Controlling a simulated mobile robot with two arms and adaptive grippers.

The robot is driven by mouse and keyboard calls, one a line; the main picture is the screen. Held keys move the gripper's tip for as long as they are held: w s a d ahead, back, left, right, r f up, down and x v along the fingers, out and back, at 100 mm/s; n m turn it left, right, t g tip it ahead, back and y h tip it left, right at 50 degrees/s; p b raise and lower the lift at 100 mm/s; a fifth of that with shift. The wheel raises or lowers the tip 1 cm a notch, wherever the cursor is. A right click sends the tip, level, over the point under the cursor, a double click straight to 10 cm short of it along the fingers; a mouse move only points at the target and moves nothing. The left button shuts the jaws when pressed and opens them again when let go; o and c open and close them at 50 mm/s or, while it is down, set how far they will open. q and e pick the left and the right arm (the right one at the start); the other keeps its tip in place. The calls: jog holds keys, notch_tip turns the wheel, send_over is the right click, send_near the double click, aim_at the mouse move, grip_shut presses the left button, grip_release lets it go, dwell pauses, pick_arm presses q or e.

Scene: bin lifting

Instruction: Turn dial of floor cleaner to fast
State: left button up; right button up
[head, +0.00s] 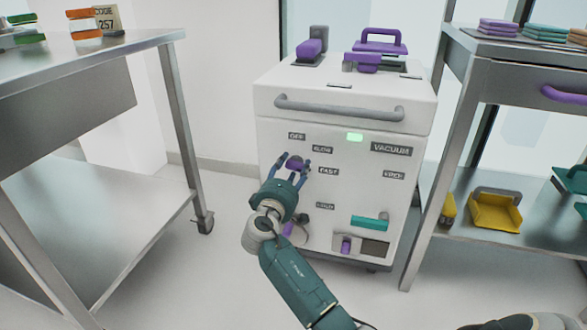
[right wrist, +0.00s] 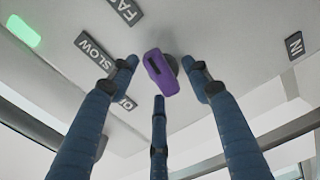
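The floor cleaner (head: 345,122) is a white box with a grey handle. Its purple dial (head: 295,164) sits on the front, near the OFF, SLOW (head: 322,150) and FAST (head: 328,171) labels. My right gripper (head: 295,156) is open, with its fingers spread around the dial. In the right wrist view, the purple dial (right wrist: 160,74) shows between three fingers, with visible gaps. Its dark-marked end tilts toward the upper left, on the side of the SLOW (right wrist: 95,52) and FAST (right wrist: 125,9) labels. The exact setting is unclear. My left gripper is not in view.
A metal table (head: 90,50) stands at left, with a lower shelf. A metal cart (head: 465,90) stands close on the right, holding a yellow dustpan (head: 494,212). The cleaner's front also has a green light (head: 354,138) and a teal handle (head: 370,222). Floor shows left of the cleaner.

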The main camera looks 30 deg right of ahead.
jog(key=v, duration=1.2)
dwell(0.3)
